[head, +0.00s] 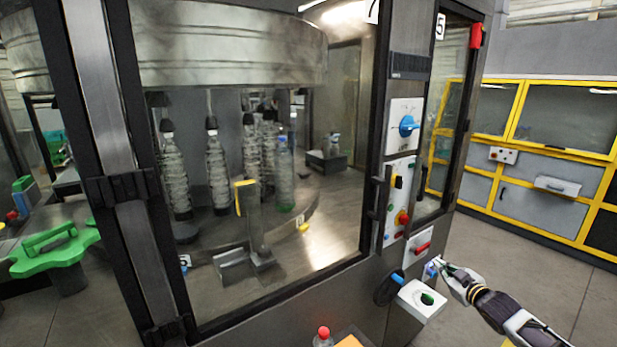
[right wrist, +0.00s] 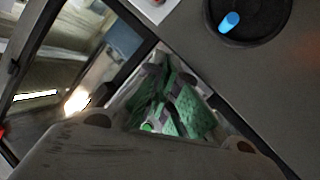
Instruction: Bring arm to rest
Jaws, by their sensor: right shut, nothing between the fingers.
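My right gripper (head: 438,266) comes in from the lower right in the head view. In the right wrist view the green-padded fingers (right wrist: 166,108) sit close together at the middle. Whether the gripper touches the machine is unclear. My left gripper is not in view.
A glazed labelling machine holds several clear bottles (head: 217,170). Its control panel (head: 400,200) has a blue knob and a red knob. A black round part with a blue handle (head: 397,278) juts out beside the white box. Open floor (head: 535,262) lies to the right, before yellow-framed cabinets (head: 555,130).

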